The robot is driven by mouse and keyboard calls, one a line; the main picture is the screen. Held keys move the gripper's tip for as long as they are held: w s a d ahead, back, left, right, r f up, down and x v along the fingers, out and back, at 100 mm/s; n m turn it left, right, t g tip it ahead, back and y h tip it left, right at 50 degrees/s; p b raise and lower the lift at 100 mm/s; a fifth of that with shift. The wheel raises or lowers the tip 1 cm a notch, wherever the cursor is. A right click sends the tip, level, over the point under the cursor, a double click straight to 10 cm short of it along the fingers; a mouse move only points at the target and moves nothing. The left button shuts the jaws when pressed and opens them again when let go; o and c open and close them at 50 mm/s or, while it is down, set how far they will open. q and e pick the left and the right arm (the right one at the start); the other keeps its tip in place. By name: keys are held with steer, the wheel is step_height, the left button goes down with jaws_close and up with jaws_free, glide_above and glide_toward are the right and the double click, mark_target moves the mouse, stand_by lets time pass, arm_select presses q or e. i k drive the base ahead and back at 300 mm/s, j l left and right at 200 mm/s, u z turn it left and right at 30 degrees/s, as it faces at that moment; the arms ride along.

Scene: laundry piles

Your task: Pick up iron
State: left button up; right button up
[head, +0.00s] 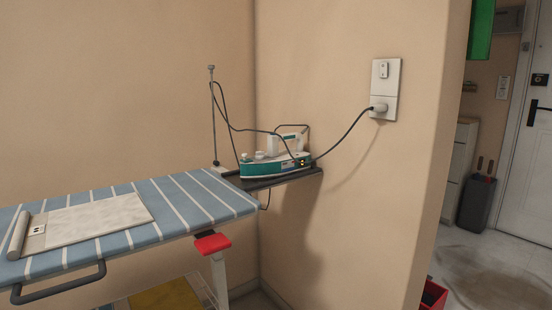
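The iron (276,158), white and teal with a white handle, sits on a dark rest (262,183) at the far right end of the ironing board. Its black cord runs to a plug (379,108) in the wall socket, and a cord also loops over a thin upright rod (213,115) beside it. Neither of my grippers shows in the head view.
The blue-and-white striped ironing board (185,200) extends from the left with a beige folded cloth (85,222) on it. A red handle (212,243) is under its edge. Walls stand behind the iron. A doorway with a white door (525,150) is at right.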

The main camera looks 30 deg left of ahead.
mark_target(277, 164)
steer(key=u, duration=2.25)
steer(key=l+u, duration=0.4)
steer(key=l, duration=0.15)
steer(key=l+u, duration=0.4)
steer(key=l, duration=0.15)
